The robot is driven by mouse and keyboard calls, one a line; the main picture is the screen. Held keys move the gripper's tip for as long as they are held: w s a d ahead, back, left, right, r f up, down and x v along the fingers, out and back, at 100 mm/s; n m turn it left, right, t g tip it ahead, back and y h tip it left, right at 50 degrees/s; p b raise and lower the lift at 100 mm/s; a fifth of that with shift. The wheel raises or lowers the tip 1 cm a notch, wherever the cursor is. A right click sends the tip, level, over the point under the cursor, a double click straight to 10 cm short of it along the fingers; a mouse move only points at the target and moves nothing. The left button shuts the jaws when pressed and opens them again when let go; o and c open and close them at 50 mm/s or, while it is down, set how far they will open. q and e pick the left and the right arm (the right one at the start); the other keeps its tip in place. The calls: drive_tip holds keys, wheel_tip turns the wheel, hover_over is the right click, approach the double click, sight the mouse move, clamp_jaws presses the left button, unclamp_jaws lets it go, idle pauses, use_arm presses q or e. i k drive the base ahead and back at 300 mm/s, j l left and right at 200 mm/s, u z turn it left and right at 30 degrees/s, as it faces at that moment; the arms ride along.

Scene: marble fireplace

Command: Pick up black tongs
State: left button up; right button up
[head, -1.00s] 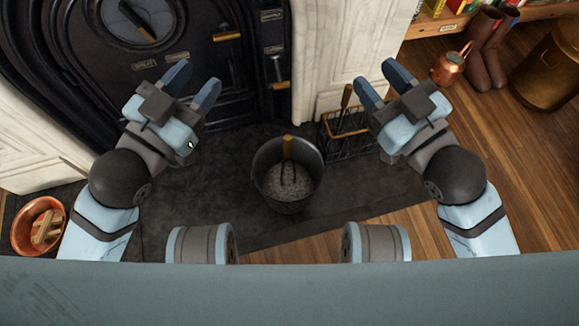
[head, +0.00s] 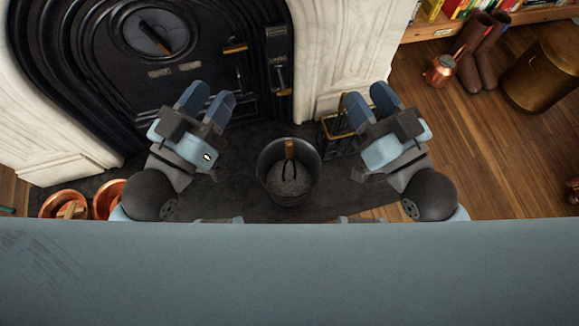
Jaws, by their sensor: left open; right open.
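Black tongs (head: 289,166) with a wooden-coloured handle stand upright in a dark metal bucket (head: 263,181) of grey ash on the dark hearth. The bucket is between my two grippers and lower in the picture than their fingertips. My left gripper (head: 207,101) is open and empty, up and to the left of the bucket, in front of the stove door. My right gripper (head: 367,107) is open and empty, up and to the right of the bucket. Neither gripper touches the tongs.
A black stove (head: 178,92) stands behind my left gripper. A tool rack (head: 337,126) is partly hidden by my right gripper. Copper bowls (head: 107,196) sit at the lower left. A copper kettle (head: 439,71), boots (head: 478,53) and a brass bin (head: 541,70) are at the right.

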sight(288, 144)
drive_tip(key=l+u, duration=0.4)
drive_tip(key=l, duration=1.45)
drive_tip(key=l+u, duration=0.15)
drive_tip(key=l, duration=0.15)
drive_tip(key=i+l+u, duration=0.1)
drive_tip(key=l, duration=0.2)
